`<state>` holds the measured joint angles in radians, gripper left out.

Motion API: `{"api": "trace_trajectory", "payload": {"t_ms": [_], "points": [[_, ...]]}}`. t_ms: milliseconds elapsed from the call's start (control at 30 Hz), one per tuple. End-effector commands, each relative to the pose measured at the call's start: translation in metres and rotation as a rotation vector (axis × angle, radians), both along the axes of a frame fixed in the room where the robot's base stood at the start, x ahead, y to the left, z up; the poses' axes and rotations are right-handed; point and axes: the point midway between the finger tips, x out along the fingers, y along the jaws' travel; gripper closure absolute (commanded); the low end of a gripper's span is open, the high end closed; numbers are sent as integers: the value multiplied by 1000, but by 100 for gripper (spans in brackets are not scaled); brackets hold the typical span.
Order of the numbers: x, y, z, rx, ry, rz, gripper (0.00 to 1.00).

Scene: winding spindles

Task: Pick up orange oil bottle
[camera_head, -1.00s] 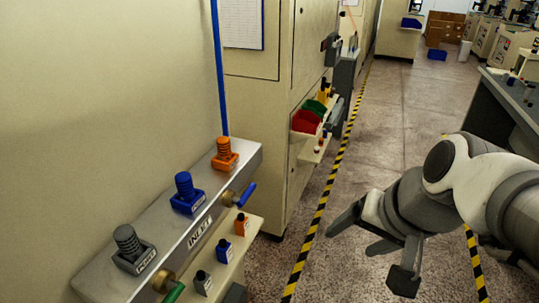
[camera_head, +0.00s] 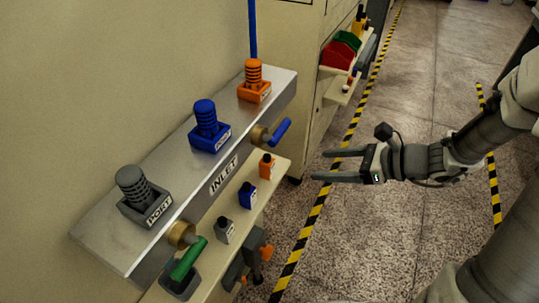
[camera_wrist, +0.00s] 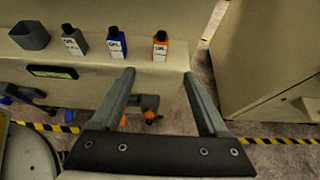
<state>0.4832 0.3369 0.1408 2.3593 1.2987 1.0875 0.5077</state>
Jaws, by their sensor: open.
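The orange oil bottle (camera_head: 266,167) stands upright on the cream shelf, with a black cap and a white label. It is the rightmost of the three bottles, and in the wrist view the orange bottle (camera_wrist: 160,46) is near the shelf's right end. My gripper (camera_head: 322,166) is open and empty, its two fingers pointing left toward the orange bottle with a clear gap between. In the wrist view the bottle lies beyond the fingertips, between the two fingers (camera_wrist: 160,72). The blue bottle (camera_head: 247,196) and the grey bottle (camera_head: 225,231) stand farther left on the shelf.
The metal inlet block (camera_head: 100,240) with grey, blue and orange ports is above the shelf (camera_head: 207,262). A blue-handled valve (camera_head: 281,131) and a green-handled valve (camera_head: 188,260) stick out over it. A grey cup (camera_wrist: 29,36) is at the shelf's left end.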

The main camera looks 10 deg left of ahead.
Motion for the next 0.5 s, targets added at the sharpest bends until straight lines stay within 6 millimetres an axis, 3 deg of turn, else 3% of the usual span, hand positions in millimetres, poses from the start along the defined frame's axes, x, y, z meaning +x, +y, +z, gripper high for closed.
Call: {"api": "trace_trajectory", "payload": {"t_ms": [500], "points": [[28,84,-50,6,5,1,22]]}}
